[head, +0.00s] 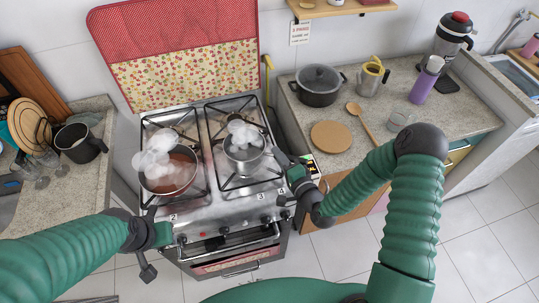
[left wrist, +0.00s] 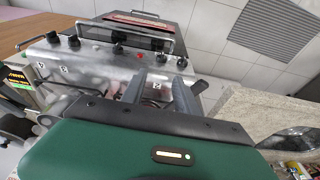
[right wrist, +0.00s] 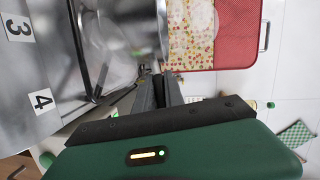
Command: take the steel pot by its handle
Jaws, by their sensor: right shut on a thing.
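The steel pot (head: 243,165) stands on the stove's right side, with white steam over it. My right gripper (head: 281,160) is just right of the pot, at its handle side. It is shut on the pot's handle; the handle is mostly hidden by the fingers. In the right wrist view the fingers (right wrist: 162,88) are close together, with shiny steel beyond them. My left gripper (head: 155,240) is at the stove's front left, away from the pot. In the left wrist view its fingers (left wrist: 160,95) are apart and empty, facing the knob panel.
A brown-filled pan (head: 170,178) steams on the stove's left side. A dark lidded pot (head: 318,85), a round wooden board (head: 331,136), a wooden spoon (head: 361,115) and a purple bottle (head: 424,85) stand or lie on the right counter. The raised stove cover (head: 180,50) is behind.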

